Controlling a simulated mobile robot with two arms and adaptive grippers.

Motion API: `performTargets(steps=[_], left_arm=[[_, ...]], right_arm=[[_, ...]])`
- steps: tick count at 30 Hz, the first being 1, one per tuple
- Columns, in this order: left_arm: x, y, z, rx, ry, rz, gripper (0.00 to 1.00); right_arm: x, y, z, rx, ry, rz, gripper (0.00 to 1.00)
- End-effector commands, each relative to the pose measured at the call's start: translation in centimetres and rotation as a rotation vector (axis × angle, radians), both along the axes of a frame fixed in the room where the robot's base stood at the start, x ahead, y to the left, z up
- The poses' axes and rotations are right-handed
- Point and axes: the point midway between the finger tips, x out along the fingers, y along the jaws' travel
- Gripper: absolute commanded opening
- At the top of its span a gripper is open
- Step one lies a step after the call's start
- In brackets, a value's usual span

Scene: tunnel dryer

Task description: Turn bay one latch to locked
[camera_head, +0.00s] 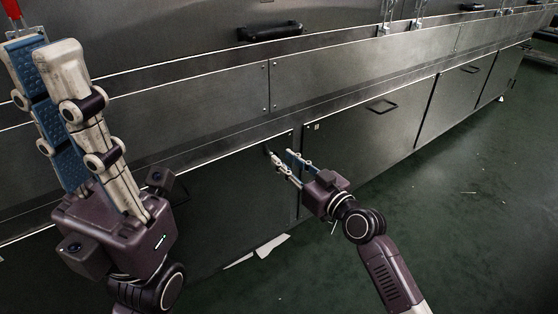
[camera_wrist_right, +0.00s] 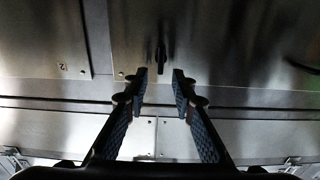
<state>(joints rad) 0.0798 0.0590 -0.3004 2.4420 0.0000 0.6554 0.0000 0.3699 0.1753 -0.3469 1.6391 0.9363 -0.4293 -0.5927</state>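The bay one latch appears as a small dark upright handle (camera_wrist_right: 161,55) on a steel door in the right wrist view. In the head view it shows as a small dark shape (camera_head: 267,150) beside the fingertips on the lower door. My right gripper (camera_head: 279,154) points at this door from the right. In the right wrist view its fingers (camera_wrist_right: 159,76) are apart with nothing between them, just short of the latch in the picture. Whether they touch it cannot be told. My left gripper (camera_head: 48,42) is raised at the left, fingers up, open and empty.
The neighbouring lower door (camera_head: 362,132) has a dark pull handle (camera_head: 382,106) and a small tag, which reads like 2 in the right wrist view (camera_wrist_right: 62,67). A black handle (camera_head: 270,32) is on the upper panel.

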Motion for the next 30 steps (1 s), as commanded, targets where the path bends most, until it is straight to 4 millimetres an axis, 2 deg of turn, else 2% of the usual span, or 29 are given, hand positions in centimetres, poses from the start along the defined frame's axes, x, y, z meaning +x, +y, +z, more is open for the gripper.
performTargets(steps=[6,16,23,30], left_arm=[[-0.4,-0.1,0.3,0.002,-0.031,0.002,0.14],[-0.5,-0.1,0.5,0.003,-0.035,0.003,0.14],[-0.5,-0.1,0.5,0.003,-0.036,0.003,0.14],[-0.5,-0.1,0.5,0.003,-0.036,0.002,0.14]], right_arm=[[2.1,1.6,-0.2,-0.001,0.001,0.001,0.24],[2.5,1.8,-0.1,-0.001,0.002,0.000,0.24],[2.4,1.8,-0.1,-0.001,0.002,0.000,0.00],[2.4,1.8,-0.1,0.000,0.002,0.000,0.00]])
